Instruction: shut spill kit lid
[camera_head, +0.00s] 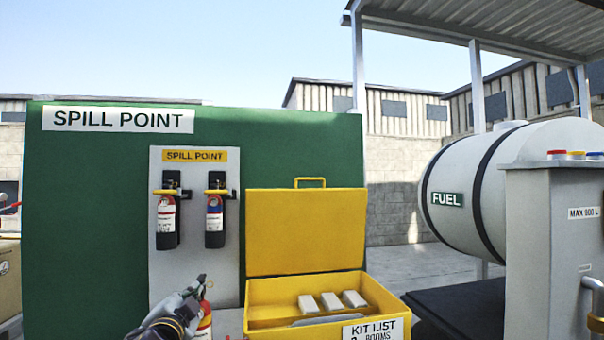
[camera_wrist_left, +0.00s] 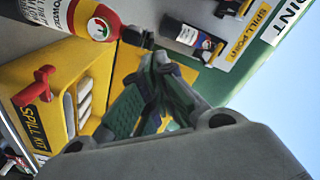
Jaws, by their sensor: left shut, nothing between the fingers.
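The yellow spill kit box (camera_head: 285,331) stands right of centre at the bottom of the head view. Its yellow lid (camera_head: 302,232) stands up open at the back, with a handle on its top edge. Three pale blocks lie inside. My left gripper (camera_head: 199,284) is shut and empty, left of the box and lower than the raised lid's top edge. In the left wrist view its closed fingers (camera_wrist_left: 150,62) show in front of the yellow lid (camera_wrist_left: 125,68), with the box (camera_wrist_left: 52,95) to the left. I cannot tell whether they touch the lid. My right gripper is out of view.
Two extinguishers, one red and white (camera_head: 166,222) and one with a blue label (camera_head: 214,224), hang on a grey panel left of the lid. Another red extinguisher (camera_head: 205,322) stands just behind my left gripper. A fuel tank (camera_head: 468,185) and grey cabinet (camera_head: 545,240) stand to the right.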

